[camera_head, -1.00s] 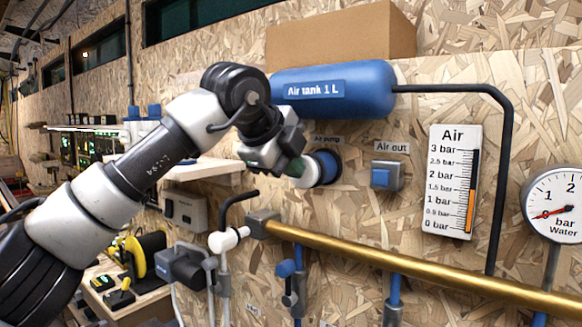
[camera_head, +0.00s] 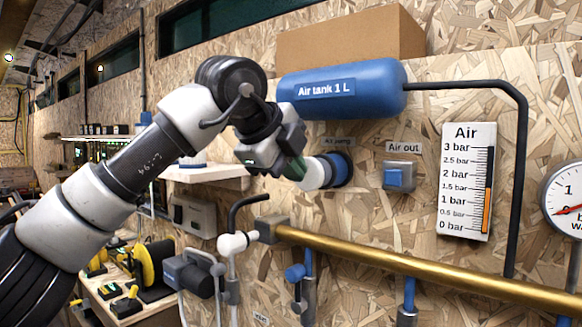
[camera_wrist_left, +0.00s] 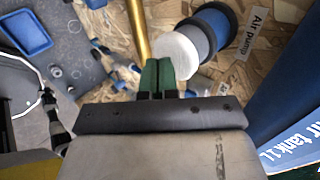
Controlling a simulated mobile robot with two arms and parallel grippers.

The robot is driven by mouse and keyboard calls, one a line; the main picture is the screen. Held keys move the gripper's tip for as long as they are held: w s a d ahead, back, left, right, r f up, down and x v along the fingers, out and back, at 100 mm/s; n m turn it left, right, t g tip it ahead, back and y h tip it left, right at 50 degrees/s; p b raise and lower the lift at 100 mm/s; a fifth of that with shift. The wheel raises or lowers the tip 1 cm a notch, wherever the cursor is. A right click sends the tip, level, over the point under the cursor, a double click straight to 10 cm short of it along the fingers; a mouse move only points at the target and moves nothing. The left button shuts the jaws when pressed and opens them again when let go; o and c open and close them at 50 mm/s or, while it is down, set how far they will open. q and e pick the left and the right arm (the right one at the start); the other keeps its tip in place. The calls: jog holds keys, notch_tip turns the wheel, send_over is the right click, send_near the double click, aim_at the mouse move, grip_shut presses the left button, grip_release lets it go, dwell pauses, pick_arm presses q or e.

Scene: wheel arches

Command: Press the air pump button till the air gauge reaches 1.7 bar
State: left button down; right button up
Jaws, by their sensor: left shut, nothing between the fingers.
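The air pump button is a white cylinder (camera_head: 317,173) sticking out of a round blue housing (camera_head: 343,170) on the chipboard wall. In the wrist view its white face (camera_wrist_left: 180,53) lies just past the fingertips, before a grey ring and a blue ring (camera_wrist_left: 214,25). My left gripper (camera_head: 297,168) is shut and empty, its green fingers (camera_wrist_left: 157,70) together and pointing at the button. Whether they touch it I cannot tell. The air gauge (camera_head: 467,182) has an orange bar up to about 1.5 bar. My right gripper is not in view.
The blue air tank (camera_head: 345,90) hangs just above the pump. A blue Air out button (camera_head: 395,178) is to its right. A brass pipe (camera_head: 400,262) runs below.

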pick_arm(q)
jog(key=shift+w+d+r+p, duration=0.15)
jog(key=shift+w+d+p, duration=0.85)
jog(key=shift+w+p, duration=0.4)
jog(key=s+a+b, duration=0.1)
jog(key=b, duration=0.1)
jog(key=s+a+b, duration=0.1)
jog(key=s+b, duration=0.1)
jog(key=shift+f, duration=0.3)
jog(key=shift+a+r, duration=0.1)
jog(key=shift+r, duration=0.05)
jog(key=shift+s, duration=0.1)
jog(key=s+a+b, duration=0.1)
jog(key=s+b, duration=0.1)
jog(key=s+a+b, duration=0.2)
jog(key=shift+s+a, duration=0.3)
jog(key=shift+s, duration=0.05)
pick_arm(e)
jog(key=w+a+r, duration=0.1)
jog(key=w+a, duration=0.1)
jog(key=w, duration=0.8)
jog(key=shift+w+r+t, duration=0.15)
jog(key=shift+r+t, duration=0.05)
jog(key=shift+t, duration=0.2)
